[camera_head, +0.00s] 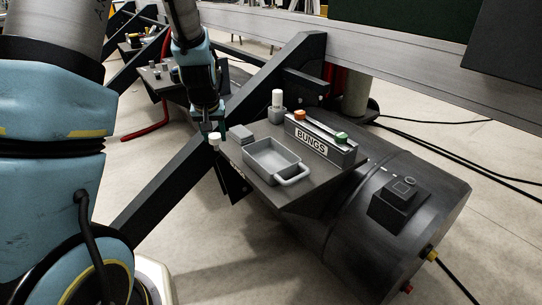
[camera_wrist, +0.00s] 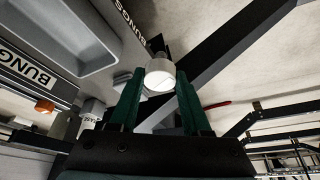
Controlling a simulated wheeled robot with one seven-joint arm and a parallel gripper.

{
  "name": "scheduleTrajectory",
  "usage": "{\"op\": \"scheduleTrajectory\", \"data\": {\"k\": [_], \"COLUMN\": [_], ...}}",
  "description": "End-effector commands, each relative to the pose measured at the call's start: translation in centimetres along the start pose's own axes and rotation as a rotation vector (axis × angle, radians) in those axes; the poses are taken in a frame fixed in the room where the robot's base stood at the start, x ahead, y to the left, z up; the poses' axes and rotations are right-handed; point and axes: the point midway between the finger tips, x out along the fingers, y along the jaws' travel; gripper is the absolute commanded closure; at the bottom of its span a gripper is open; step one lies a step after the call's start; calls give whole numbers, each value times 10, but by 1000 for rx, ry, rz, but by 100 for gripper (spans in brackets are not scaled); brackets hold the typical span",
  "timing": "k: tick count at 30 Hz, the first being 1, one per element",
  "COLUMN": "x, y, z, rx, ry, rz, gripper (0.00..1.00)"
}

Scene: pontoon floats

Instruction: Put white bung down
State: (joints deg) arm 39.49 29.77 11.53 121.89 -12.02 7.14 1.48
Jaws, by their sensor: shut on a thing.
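My gripper (camera_head: 212,132) is at the left edge of the dark float deck, left of the grey tray. In the wrist view, the green fingers of my gripper (camera_wrist: 159,82) are shut on the white bung (camera_wrist: 159,72). The white bung (camera_head: 214,140) also shows as a small pale shape below the fingers in the head view. It looks held at about deck-edge height; whether it touches anything is unclear. The grey rack labelled BUNGS (camera_head: 345,156) stands on the deck, with an orange bung (camera_head: 299,115) and a green bung (camera_head: 341,137) on top.
An open grey tray with a handle (camera_head: 249,160) sits mid-deck; a small grey block (camera_head: 242,133) lies behind it. Dark diagonal beams (camera_head: 165,190) run close by my arm. Bare deck lies in front of the tray.

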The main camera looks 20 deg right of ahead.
Motion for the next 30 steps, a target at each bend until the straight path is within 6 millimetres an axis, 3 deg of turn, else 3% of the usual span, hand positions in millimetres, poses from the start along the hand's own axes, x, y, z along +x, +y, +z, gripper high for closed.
{"op": "scheduleTrajectory", "data": {"k": [1,6,9,12,30], "x": [-12,-31,-39,-43,26], "y": [34,117,148,167,175], "z": [-5,-3,1,5,37], "rx": [74,264,336,381,399], "ry": [0,3,6,6,2], "rz": [32,113,144,163,171], "gripper": [100,100,100,100,100]}}
